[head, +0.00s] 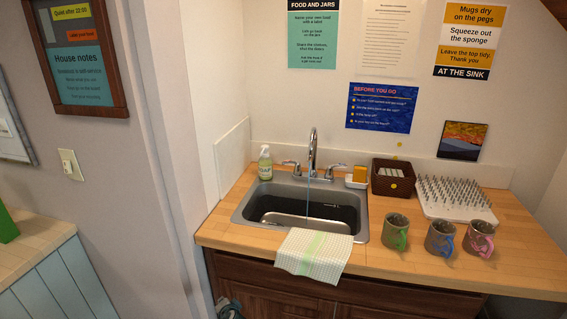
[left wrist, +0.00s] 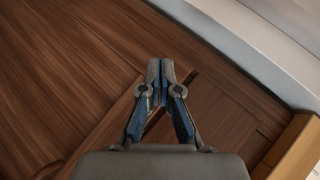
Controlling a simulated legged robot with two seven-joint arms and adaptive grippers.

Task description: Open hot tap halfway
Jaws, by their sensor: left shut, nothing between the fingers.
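A chrome faucet (head: 313,150) with a tall spout stands behind the steel sink (head: 240,212). A lever handle (head: 291,164) is on its left and another lever handle (head: 333,167) is on its right. I cannot read hot or cold marks on them. A thin bluish line, perhaps water, runs down from the spout into the basin. My left gripper (head: 230,309) is low at the bottom edge of the head view, in front of the dark cabinet and well below the taps. In the left wrist view its fingers (left wrist: 162,75) are shut and empty, facing brown wood. My right gripper is not in view.
A soap bottle (head: 265,163) stands left of the faucet. A yellow sponge (head: 360,173) in a holder and a dark basket (head: 392,177) are to the right. A checkered towel (head: 314,256) hangs over the front edge. Mugs (head: 440,237) and a spiked rack (head: 455,203) occupy the right counter.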

